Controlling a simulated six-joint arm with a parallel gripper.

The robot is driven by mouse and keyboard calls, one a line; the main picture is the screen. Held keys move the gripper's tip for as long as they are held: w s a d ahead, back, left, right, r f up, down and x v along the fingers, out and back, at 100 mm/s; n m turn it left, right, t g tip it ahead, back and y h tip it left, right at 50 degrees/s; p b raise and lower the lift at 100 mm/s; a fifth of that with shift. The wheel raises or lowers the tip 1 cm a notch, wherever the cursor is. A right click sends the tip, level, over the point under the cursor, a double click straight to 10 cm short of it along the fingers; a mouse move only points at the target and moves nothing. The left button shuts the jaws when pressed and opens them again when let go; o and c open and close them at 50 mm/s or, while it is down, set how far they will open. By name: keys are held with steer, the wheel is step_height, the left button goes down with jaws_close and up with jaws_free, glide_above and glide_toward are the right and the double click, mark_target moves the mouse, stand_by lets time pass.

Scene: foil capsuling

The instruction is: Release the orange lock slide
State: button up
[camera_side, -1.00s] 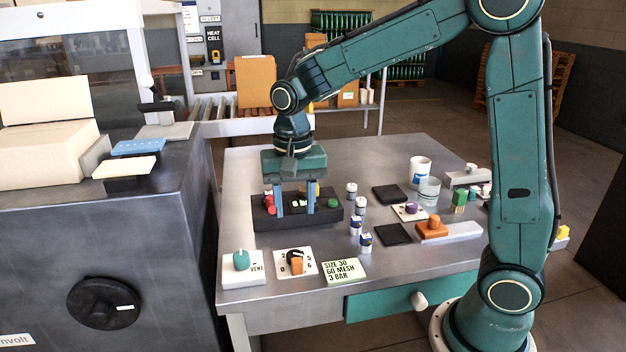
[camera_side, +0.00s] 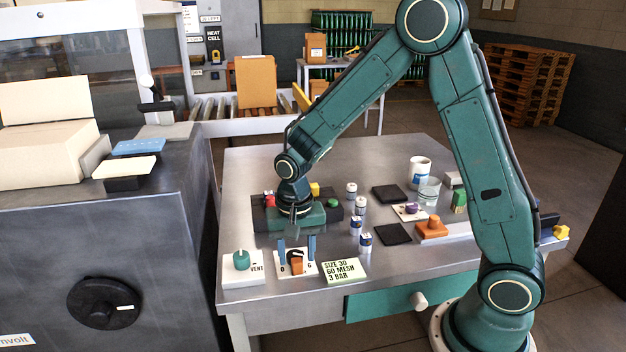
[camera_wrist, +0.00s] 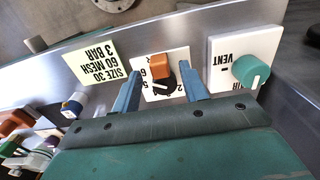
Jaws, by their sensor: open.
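A white dial plate (camera_side: 310,270) with a black knob (camera_side: 294,254) and an orange block (camera_side: 297,267) lies near the table's front edge. In the wrist view the orange block (camera_wrist: 161,66) sits beside the black knob (camera_wrist: 163,88). My gripper (camera_side: 297,256) is open and points down over this plate. Its blue fingers stand on either side of the knob and orange block in the wrist view (camera_wrist: 159,70). I cannot tell whether they touch anything. Another orange part (camera_side: 432,228) sits on a pale bar at the table's right.
A teal VENT knob (camera_side: 241,260) stands left of the dial, and a green label block (camera_side: 345,270) to its right. Behind my gripper is a black rack (camera_side: 262,222) with coloured parts. Several small cylinders (camera_side: 356,228) stand right of the rack.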

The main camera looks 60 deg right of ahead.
steer(key=shift+f, duration=0.7)
jaws_close()
steer(key=shift+s+a, duration=0.95)
jaws_free()
steer(key=shift+r, duration=0.1)
step_height(320, 180, up, 14)
steer(key=shift+s, duration=0.1)
stand_by(0.4)
